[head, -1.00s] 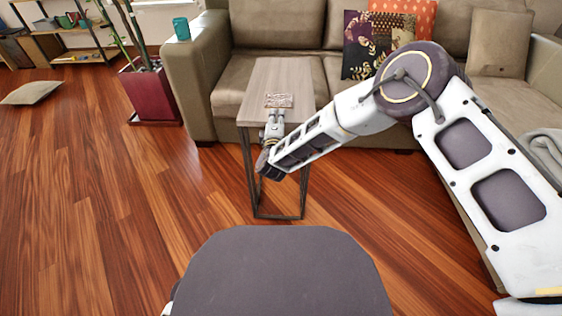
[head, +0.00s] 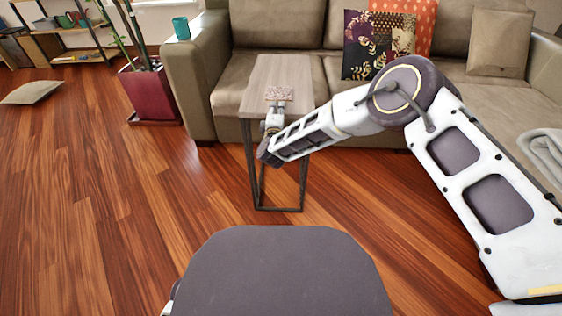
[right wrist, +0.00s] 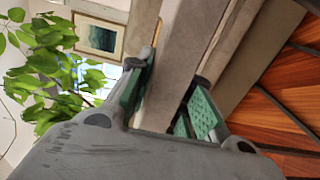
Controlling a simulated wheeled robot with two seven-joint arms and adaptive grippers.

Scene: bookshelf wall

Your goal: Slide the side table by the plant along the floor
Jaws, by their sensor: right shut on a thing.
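The side table (head: 285,70) has a narrow grey-brown wooden top and a thin dark metal frame. It stands upright on the floor at the sofa's front, to the right of the plant. My right gripper (head: 273,112) is at the near end of the tabletop and shut on it. In the right wrist view, the green-padded fingers (right wrist: 165,95) stand on both sides of the table's slab (right wrist: 178,65). The plant (head: 136,35) grows in a dark red pot (head: 150,93). My left gripper is not in view.
A small patterned flat item (head: 279,93) lies on the tabletop by the gripper. The sofa (head: 190,85) is close behind the table, with a teal mug (head: 181,28) on its arm. A floor cushion (head: 30,92) lies far left. The wooden floor (head: 110,190) at left is clear.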

